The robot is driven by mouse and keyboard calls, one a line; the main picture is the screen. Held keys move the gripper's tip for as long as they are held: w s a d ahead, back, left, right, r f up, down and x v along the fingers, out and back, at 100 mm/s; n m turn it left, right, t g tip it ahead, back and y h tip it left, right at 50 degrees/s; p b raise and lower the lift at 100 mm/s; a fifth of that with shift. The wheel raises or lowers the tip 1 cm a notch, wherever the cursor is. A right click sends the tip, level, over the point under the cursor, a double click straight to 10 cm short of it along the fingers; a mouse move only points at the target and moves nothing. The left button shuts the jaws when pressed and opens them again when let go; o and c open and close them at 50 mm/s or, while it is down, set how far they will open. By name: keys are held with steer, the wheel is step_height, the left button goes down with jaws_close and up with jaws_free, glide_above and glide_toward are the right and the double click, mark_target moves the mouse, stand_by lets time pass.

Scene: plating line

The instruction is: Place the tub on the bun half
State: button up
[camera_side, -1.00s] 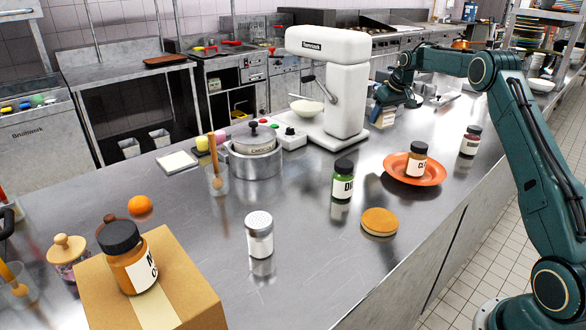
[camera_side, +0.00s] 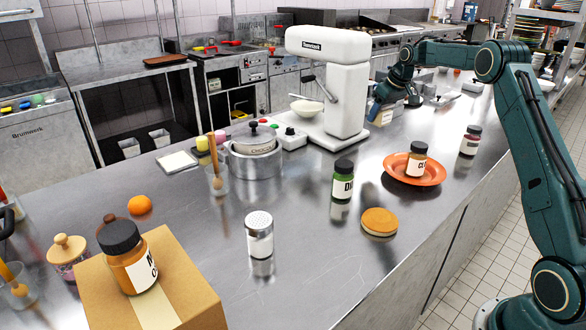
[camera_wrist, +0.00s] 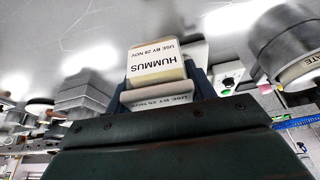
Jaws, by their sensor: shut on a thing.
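The tub (camera_wrist: 158,66), a white-lidded container labelled HUMMUS, is held at my gripper (camera_wrist: 160,85) in the wrist view. In the side view my gripper (camera_side: 379,108) is beyond the orange plate, beside the white mixer, with the pale tub (camera_side: 384,118) at its end. The tub is small there, and its gap to the counter is hard to tell. The bun half (camera_side: 379,221), a flat round with a golden top, lies on the counter nearer the side camera, well apart from the tub. The bun half is not identifiable in the wrist view.
The orange plate (camera_side: 430,174) bears a brown jar (camera_side: 416,160). A green jar (camera_side: 342,180) and a steel shaker (camera_side: 259,235) stand near the bun half. The white mixer (camera_side: 333,85) stands close left of my gripper. Counter around the bun half is mostly clear.

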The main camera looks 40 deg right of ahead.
steer(key=s+a+r+n+y, duration=0.2)
steer(key=s+a+r+n, duration=0.25)
steer(key=a, duration=0.45)
step_height(320, 180, up, 7)
steer(key=n+g+y, duration=0.3)
steer(key=n+g, duration=0.2)
steer(key=n, duration=0.9)
glide_above(377, 219)
steer(key=d, duration=0.2)
steer(key=shift+a+r, duration=0.15)
steer(key=shift+a, duration=0.05)
steer(key=shift+f, duration=10.05)
steer(key=shift+f, duration=0.1)
steer(key=o, duration=1.1)
